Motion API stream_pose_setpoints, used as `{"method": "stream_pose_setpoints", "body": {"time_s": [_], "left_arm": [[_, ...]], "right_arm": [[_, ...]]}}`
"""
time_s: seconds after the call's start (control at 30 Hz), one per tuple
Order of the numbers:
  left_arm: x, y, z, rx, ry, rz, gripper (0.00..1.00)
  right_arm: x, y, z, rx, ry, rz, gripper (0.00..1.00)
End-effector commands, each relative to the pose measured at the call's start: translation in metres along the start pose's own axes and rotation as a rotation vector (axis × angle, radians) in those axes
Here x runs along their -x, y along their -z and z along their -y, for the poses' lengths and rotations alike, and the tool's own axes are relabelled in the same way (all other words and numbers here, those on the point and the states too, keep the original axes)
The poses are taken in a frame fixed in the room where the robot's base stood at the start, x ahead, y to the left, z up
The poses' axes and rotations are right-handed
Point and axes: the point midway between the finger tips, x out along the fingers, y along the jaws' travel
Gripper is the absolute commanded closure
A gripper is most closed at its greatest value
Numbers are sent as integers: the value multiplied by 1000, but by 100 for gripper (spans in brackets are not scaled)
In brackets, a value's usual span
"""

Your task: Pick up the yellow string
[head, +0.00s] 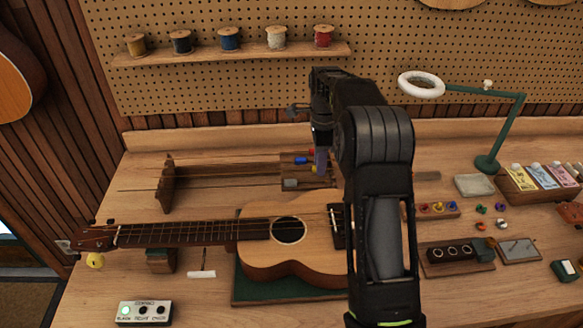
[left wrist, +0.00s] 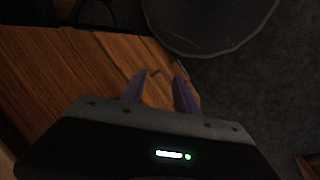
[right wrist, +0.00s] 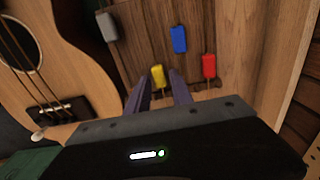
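The yellow tag (right wrist: 158,76) on the end of a string shows in the right wrist view, beside a blue tag (right wrist: 179,39), a red tag (right wrist: 209,66) and a grey tag (right wrist: 107,26). In the head view the yellow tag (head: 313,169) is partly hidden by my right gripper (head: 320,162). My right gripper (right wrist: 159,88) is open, and the yellow tag lies in line with the gap between its fingertips. Whether the fingers are beside it or short of it I cannot tell. My left gripper (left wrist: 162,78) is open and empty, away from the bench.
A ukulele (head: 275,235) lies on a green mat just in front of the tags. A wooden rack (head: 168,186) holds the strings' left side. A ring lamp (head: 421,85) and several small parts stand to the right. A control box (head: 145,312) sits at front left.

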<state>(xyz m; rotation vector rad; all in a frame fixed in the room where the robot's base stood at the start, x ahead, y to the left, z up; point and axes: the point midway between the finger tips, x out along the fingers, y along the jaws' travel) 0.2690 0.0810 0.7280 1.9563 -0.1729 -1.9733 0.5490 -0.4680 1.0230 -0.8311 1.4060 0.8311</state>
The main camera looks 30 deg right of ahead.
Motion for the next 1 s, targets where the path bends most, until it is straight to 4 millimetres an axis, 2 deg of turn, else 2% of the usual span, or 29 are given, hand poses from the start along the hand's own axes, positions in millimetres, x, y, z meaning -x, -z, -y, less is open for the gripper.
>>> {"method": "stream_pose_setpoints", "body": {"time_s": [0.6, 0.93, 1.0], "left_arm": [[0, 0, 0, 0, 0, -1, 64], [0, 0, 0, 0, 0, 0, 64], [0, 0, 0, 0, 0, 0, 64]], "right_arm": [[-2, 0, 0, 0, 0, 0, 73], [-2, 0, 0, -1, 0, 0, 99], [-2, 0, 0, -1, 0, 0, 100]]}}
